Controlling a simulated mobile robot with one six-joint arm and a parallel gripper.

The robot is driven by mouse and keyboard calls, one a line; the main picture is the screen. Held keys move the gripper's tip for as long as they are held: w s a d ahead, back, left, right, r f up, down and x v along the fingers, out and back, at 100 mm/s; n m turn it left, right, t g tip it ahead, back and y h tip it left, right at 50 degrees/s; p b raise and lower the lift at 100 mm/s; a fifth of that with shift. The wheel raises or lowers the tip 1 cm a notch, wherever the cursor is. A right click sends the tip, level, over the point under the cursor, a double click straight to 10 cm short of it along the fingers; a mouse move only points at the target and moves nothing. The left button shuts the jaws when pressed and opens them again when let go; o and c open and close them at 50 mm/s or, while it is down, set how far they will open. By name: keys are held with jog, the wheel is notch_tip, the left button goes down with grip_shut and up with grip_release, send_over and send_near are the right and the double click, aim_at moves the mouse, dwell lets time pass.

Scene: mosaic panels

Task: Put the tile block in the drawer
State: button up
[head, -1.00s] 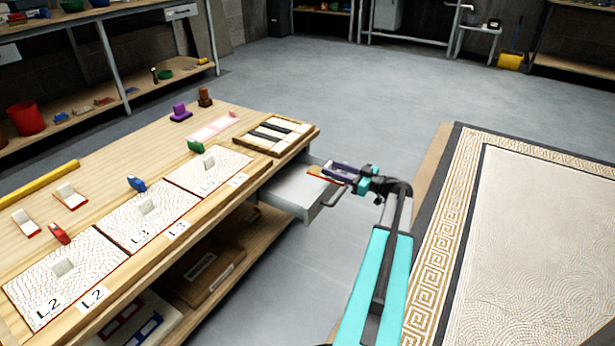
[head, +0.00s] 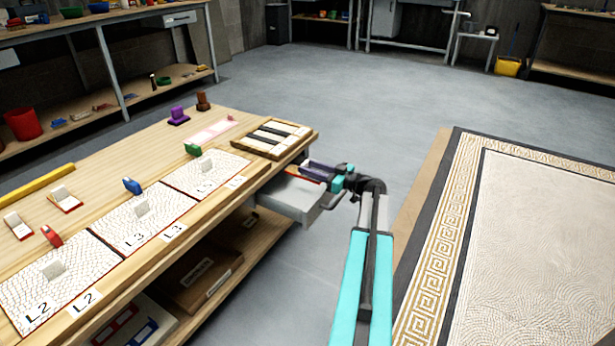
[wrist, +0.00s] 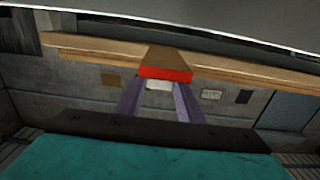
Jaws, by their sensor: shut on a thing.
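The tile block (wrist: 165,66), with a red face and a brown face, is held between the purple fingers of my gripper (wrist: 158,98) in the wrist view. In the head view my gripper (head: 314,170) is at the right end of the workbench, over the pulled-out grey drawer (head: 287,196). Only a thin red edge of the block shows there, and the fingers hide most of it. The block appears to be above the drawer, but its exact height is unclear. The drawer's inside is partly hidden by the gripper and the bench edge.
The workbench (head: 100,180) carries textured panels, a framed tray (head: 275,152) of light and dark strips near the drawer, and several small colored handled pieces. A shelf with boxes lies below. Open grey floor and a patterned mosaic panel (head: 530,240) lie to the right.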

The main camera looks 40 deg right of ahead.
aim_at(307, 178)
jog(key=shift+w+a+f, duration=0.1)
jog(key=shift+w+a, duration=0.1)
jog(key=shift+w, duration=0.25)
jog(key=shift+w+f+b, duration=0.1)
jog(key=shift+f+b, duration=1.15)
jog(key=shift+f, duration=0.45)
jog(key=shift+f+p, duration=0.55)
jog(key=shift+f, duration=0.05)
jog(key=o, duration=1.1)
jog(key=shift+r+b, duration=0.2)
jog(key=shift+b, duration=0.1)
jog(key=shift+r+b, duration=0.35)
jog(key=shift+p+v, duration=2.45)
jog(key=shift+v, duration=3.65)
